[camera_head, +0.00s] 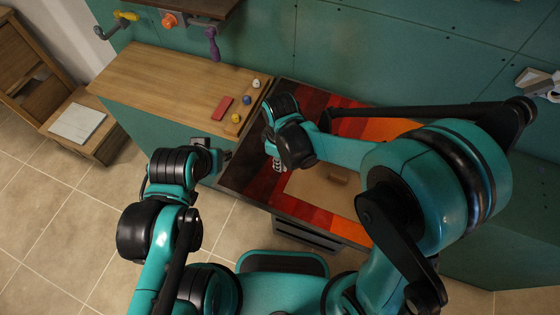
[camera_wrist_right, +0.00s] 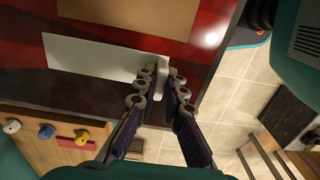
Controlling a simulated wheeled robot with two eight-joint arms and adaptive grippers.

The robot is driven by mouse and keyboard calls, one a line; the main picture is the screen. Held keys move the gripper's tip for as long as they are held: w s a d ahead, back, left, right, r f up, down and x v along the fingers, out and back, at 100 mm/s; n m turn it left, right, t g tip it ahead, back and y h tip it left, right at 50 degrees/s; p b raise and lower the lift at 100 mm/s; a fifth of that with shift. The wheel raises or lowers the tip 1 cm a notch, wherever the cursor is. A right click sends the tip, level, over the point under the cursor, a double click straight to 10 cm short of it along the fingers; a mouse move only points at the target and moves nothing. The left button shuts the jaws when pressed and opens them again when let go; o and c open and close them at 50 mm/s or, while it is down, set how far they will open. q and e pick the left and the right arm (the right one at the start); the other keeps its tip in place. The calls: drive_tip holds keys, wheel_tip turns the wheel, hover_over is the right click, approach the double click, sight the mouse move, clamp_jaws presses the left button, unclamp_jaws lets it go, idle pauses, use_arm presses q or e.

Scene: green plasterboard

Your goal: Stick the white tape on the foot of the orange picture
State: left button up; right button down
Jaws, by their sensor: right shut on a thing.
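The orange picture (camera_head: 350,125) is a striped red-to-orange board with a tan middle, lying on a dark-edged top. It also shows in the right wrist view (camera_wrist_right: 190,45) as dark red stripes. The white tape (camera_wrist_right: 90,56) is a long pale strip over the red part, beside the dark edge. My right gripper (camera_wrist_right: 161,76) is shut on the tape's end. In the head view the right gripper (camera_head: 279,165) is over the left red part, and the arm hides much of the picture. My left gripper (camera_head: 225,156) is left of the picture; its fingers are unclear.
A wooden counter (camera_head: 165,85) on the left holds a red block (camera_head: 222,108) and coloured knobs. A purple-handled tool (camera_head: 213,45) hangs above. Tiled floor (camera_head: 100,245) is clear at the lower left.

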sight(280, 179)
drive_tip(key=shift+f+b, duration=3.2)
drive_tip(key=shift+f, duration=0.65)
drive_tip(key=shift+f, duration=0.2)
drive_tip(key=c, duration=1.5)
unclamp_jaws()
drive_tip(key=shift+c, duration=0.2)
drive_tip(key=shift+r, duration=0.15)
wheel_tip(280, 179, up, 12)
drive_tip(key=shift+f, duration=0.1)
